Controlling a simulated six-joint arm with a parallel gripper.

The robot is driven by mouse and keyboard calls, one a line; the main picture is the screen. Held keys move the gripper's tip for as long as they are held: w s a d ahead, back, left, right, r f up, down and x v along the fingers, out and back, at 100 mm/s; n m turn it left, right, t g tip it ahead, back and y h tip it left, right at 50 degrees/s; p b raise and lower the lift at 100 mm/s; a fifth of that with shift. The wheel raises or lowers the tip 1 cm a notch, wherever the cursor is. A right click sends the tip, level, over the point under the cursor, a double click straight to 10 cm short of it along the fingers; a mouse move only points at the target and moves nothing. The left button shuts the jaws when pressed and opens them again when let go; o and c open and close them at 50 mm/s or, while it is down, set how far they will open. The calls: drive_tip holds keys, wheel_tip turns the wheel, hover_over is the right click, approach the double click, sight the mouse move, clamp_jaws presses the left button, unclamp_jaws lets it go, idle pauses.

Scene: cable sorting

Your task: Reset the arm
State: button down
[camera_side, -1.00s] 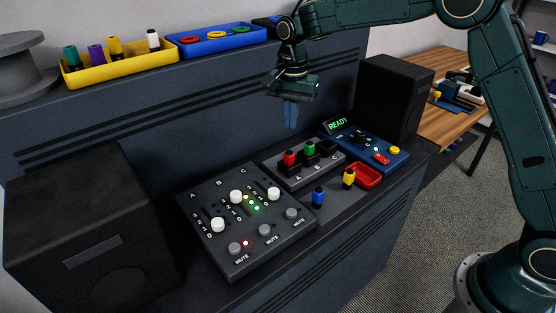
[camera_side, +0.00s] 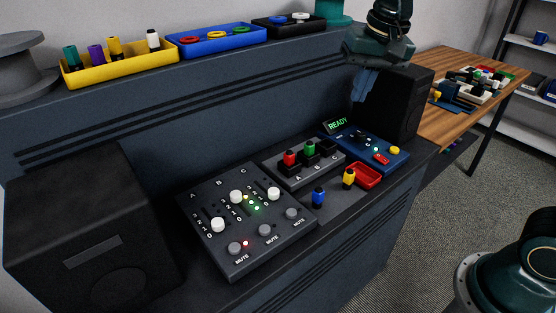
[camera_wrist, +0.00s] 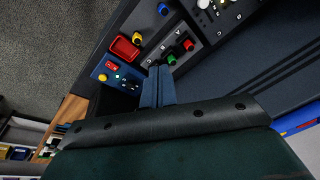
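My gripper (camera_side: 366,84) hangs high in front of the right speaker in the side view, well above the desk. Its two blue fingers (camera_wrist: 158,88) show in the wrist view close together, with nothing seen between them. Below, a grey socket block (camera_side: 273,172) marked A, B, C holds a red plug (camera_side: 290,158) and a green plug (camera_side: 309,149). A blue plug (camera_side: 318,197) and a yellow plug (camera_side: 348,179) stand upright in front of the block, apart from my gripper.
A mixer panel (camera_side: 215,255) with sliders, a red tray (camera_side: 369,174) and a blue panel (camera_side: 400,158) lie on the desk. Speakers (camera_side: 85,215) (camera_side: 418,105) stand at both sides. Yellow, blue and black trays line the ledge. A wooden table (camera_side: 440,120) stands behind at right.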

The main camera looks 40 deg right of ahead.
drive_tip(key=s+d+f+n+t, duration=0.1)
drive_tip(key=s+n, duration=0.2)
drive_tip(key=s, duration=0.6)
drive_tip(key=s+d+f+n+t, duration=0.1)
drive_tip(key=s+n+t, duration=0.1)
drive_tip(key=s, duration=0.8)
drive_tip(key=shift+s+f+n, duration=0.15)
drive_tip(key=shift+s+n, duration=0.1)
drive_tip(key=shift+n, duration=0.45)
